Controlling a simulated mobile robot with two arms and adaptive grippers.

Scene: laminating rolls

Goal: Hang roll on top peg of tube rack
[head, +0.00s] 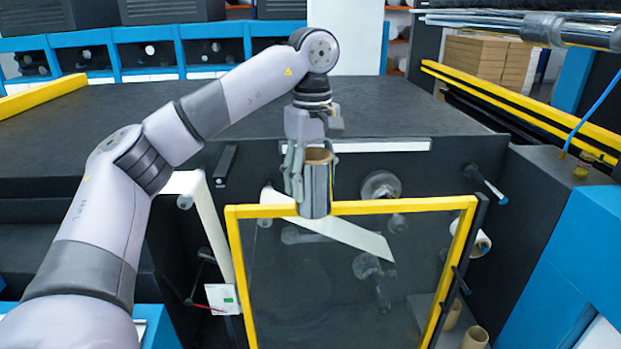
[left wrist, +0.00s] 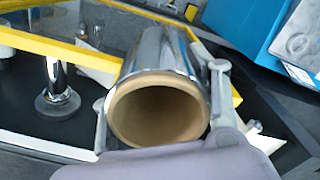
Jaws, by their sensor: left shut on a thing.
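My left gripper (head: 310,188) is shut on a shiny silver roll (head: 316,190) with a brown cardboard core. The roll hangs upright in front of the machine, near the top bar of the yellow frame. In the left wrist view, the roll (left wrist: 170,70) shows its open core end, with a finger on each side. My right gripper is not in view.
A yellow-framed clear panel (head: 350,208) stands in front of the machine's spindles (head: 381,187). A white roll (head: 480,243) and brown tubes (head: 475,338) are at the lower right. A blue cabinet (head: 565,260) borders the right side.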

